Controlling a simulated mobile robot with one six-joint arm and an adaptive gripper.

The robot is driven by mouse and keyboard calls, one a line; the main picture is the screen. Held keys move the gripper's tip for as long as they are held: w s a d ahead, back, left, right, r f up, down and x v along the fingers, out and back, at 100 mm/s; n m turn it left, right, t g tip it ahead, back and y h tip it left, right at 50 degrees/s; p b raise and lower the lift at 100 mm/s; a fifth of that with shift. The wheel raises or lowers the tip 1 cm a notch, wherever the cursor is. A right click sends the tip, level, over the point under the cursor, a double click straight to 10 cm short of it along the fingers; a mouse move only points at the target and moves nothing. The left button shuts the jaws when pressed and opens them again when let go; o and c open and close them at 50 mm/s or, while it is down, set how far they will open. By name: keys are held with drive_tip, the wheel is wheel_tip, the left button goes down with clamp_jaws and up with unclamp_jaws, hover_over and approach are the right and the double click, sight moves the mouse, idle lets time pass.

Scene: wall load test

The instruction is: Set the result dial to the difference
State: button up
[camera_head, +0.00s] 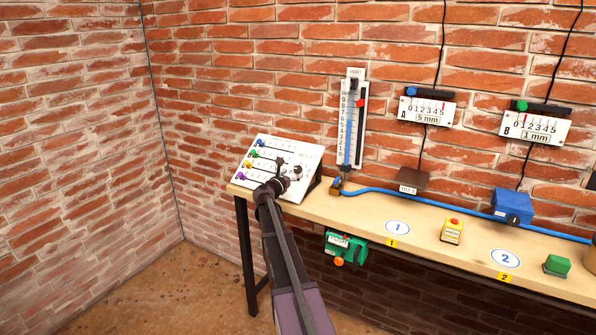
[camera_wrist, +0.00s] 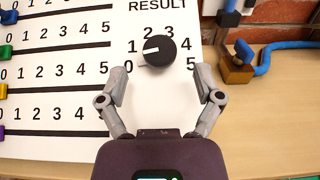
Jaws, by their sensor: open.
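The result dial (camera_wrist: 159,50) is a round black knob on a white sloped panel (camera_wrist: 60,146), under the word RESULT. Numbers 0 to 5 arc around it. Its white mark points left, between 0 and 1 and closer to 1. My gripper (camera_wrist: 160,82) is open, its fingers spread either side below the dial, not touching it. In the head view my gripper (camera_head: 277,184) is at the panel's lower right. Wall gauge A (camera_head: 427,110), marked 5 mm, and gauge B (camera_head: 535,126), marked 1 mm, have red marks too small to read exactly.
The panel's left has blue, green, yellow and purple sliders on 0–5 rows. A tall scale (camera_head: 351,120) with a red marker stands on the wall beside it. A blue hose (camera_head: 420,197) runs along the wooden bench (camera_head: 375,212). A yellow button box (camera_head: 452,231) stands farther right.

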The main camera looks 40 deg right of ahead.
sight(297, 171)
drive_tip(key=shift+x, duration=2.25)
drive_tip(key=c, duration=1.2)
